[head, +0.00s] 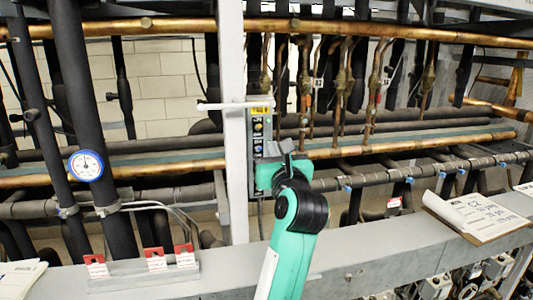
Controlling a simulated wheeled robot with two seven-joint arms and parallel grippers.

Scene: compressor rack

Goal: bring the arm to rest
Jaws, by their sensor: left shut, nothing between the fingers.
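My left arm, green and black, rises from the bottom middle of the head view. Its left gripper (287,146) is shut and empty, with its grey fingers pointing up and away. I cannot tell whether the fingertips touch the box. My right gripper is not in view.
A white post (232,120) stands just left of the gripper, with a white crossbar. Copper pipes (180,27) and black insulated pipes crowd behind. A gauge (86,165) is at left. A clipboard (477,216) and red-and-white tags (156,259) are on the grey front beam (360,257).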

